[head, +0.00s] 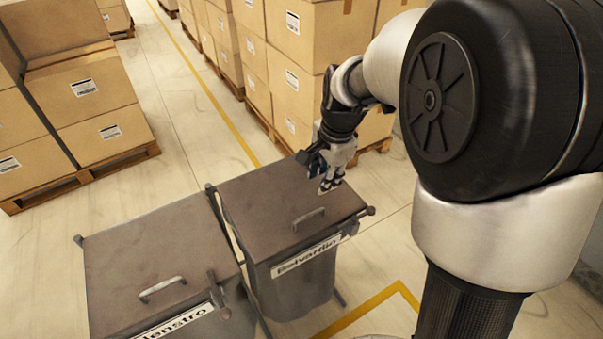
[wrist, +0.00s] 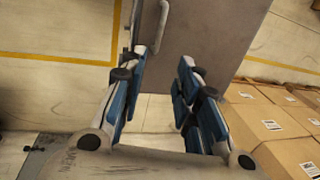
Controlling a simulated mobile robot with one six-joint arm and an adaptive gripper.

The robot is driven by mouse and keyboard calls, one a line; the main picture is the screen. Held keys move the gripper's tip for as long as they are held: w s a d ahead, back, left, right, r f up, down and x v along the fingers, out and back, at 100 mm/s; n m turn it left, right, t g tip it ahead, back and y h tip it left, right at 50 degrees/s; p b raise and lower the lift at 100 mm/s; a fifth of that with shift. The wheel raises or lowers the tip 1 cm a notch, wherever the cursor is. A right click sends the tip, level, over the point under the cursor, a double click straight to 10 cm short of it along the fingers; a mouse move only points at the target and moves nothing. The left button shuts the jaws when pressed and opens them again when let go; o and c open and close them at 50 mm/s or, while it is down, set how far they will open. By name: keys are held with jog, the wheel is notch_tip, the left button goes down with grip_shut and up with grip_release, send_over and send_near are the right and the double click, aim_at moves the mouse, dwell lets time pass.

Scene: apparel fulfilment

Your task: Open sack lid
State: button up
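Two grey sacks with flat lids stand side by side in the head view. The right sack (head: 300,285) has a label reading roughly "Belvardio", and its lid (head: 265,200) is closed. A metal handle (head: 309,219) sits near that lid's front edge. The left sack's lid (head: 150,245) is also closed, with its own handle (head: 162,288) and a label ending "lenstro". My gripper (head: 329,186) is above the right lid's far right part, beyond the handle. In the wrist view my gripper (wrist: 164,62) is open and empty; the lid (wrist: 205,35) and handle (wrist: 160,27) lie ahead of it.
Stacked cartons (head: 285,50) on pallets stand behind the right sack, close to my arm. More cartons (head: 85,95) on a pallet (head: 90,175) stand at the left. Bare floor (head: 185,120) with yellow lines runs between them.

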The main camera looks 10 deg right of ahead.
aim_at(313, 213)
jog(key=w+f+b, duration=0.1)
jog(key=f, duration=0.4)
jog(key=w+f+b, duration=0.1)
jog(key=f+b, duration=0.1)
jog(key=f, duration=0.4)
jog(key=w+a+f+b, duration=0.1)
jog(key=f+b, duration=0.1)
jog(key=f, duration=0.3)
jog(key=shift+f, duration=0.2)
jog(key=shift+c, duration=0.6)
grip_shut()
